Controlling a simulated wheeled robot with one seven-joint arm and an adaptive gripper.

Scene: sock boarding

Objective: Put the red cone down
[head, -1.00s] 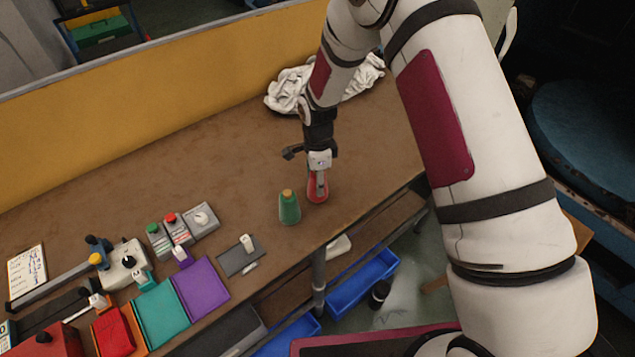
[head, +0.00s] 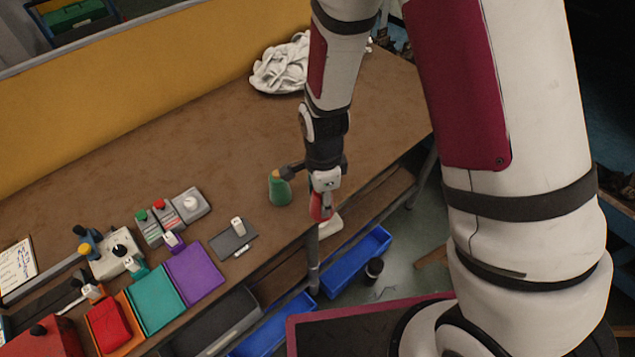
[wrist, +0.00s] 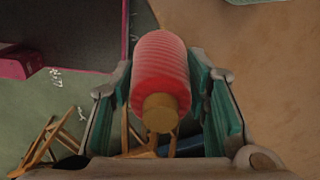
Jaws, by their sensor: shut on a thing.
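The red cone (head: 318,208) is held in my gripper (head: 322,196) by the front edge of the brown table (head: 215,135). In the wrist view the ribbed red cone (wrist: 160,62), with its tan tip, lies between the teal finger pads of my gripper (wrist: 165,95), which is shut on it. Floor shows beneath and to the left of the cone there, and brown tabletop to the right. In the head view the fingers hide part of the cone. A green cone (head: 279,190) with an orange tip stands upright on the table, just left of my gripper.
A grey plate with a white piece (head: 235,238), small grey boxes (head: 188,203), and purple (head: 195,275) and teal (head: 156,302) panels lie to the left. White cloth (head: 280,70) lies at the back. Blue bins (head: 352,262) sit below. The tabletop behind the green cone is clear.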

